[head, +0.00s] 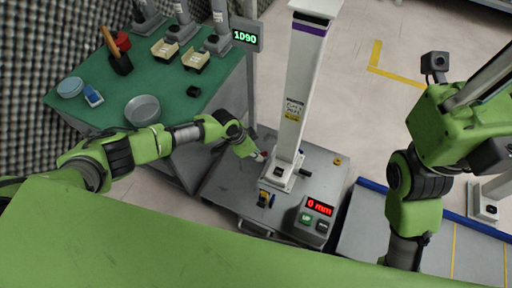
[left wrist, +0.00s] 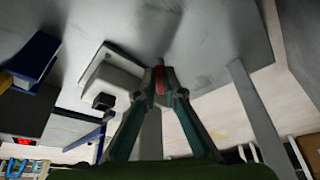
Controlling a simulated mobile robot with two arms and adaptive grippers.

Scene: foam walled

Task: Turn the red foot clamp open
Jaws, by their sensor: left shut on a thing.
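The red foot clamp (head: 264,154) is a small red piece at the left side of the foot of the white post (head: 290,100). My left gripper (head: 257,155) reaches it from the left, low over the grey plate (head: 232,188). In the left wrist view the two fingers (left wrist: 161,84) are closed together on the red clamp (left wrist: 160,78). The fingers cover part of the clamp, so how far it is turned cannot be told. My right arm stands at the right of the head view; its gripper is out of view.
A control box (head: 314,222) with a red "0 mm" display stands at the plate's front right. A yellow-and-black item (head: 265,198) is near the post. The green bench (head: 190,100) holds bowls and tools at left. A "1D90" display (head: 245,38) stands behind.

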